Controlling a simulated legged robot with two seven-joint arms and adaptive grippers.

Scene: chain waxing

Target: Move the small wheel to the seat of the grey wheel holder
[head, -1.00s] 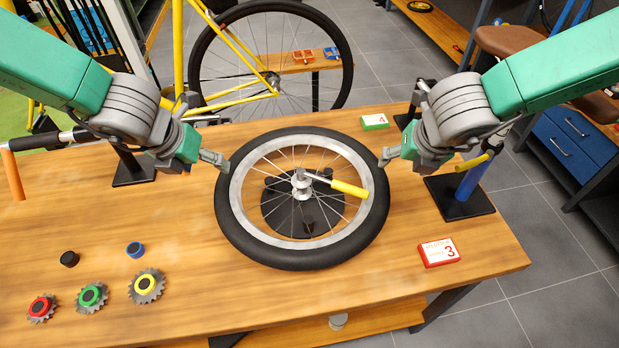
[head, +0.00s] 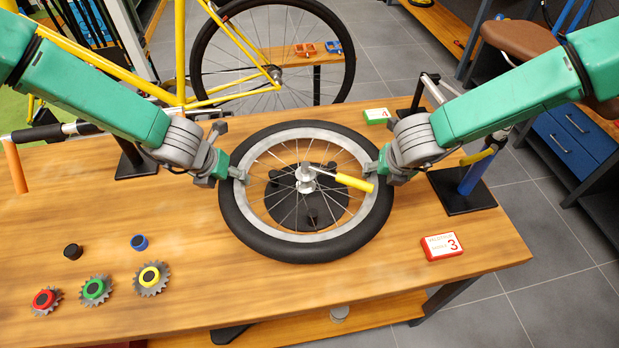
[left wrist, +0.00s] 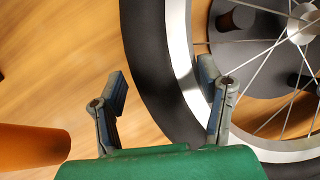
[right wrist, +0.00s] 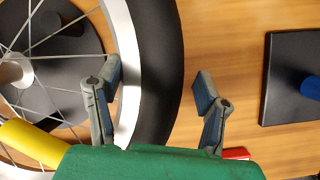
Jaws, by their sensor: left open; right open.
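The small wheel (head: 236,215), with a black tyre and silver rim, lies flat on the table above a dark round base (head: 325,212) with short pegs. A yellow-handled lever (head: 355,183) sits at its hub. My left gripper (head: 226,177) is open at the wheel's left side; in the left wrist view (left wrist: 163,88) its fingers straddle the tyre, one over the rim. My right gripper (head: 386,172) is open at the right side; in the right wrist view (right wrist: 158,82) its fingers straddle the tyre too. I cannot make out a clearly grey wheel holder.
Several sprockets (head: 95,290) and two small caps (head: 73,251) lie at the front left. A red box marked 3 (head: 442,246) is front right; a green-edged box (head: 377,116) is behind. A blue post on a black base (head: 460,195) stands right. The front middle is clear.

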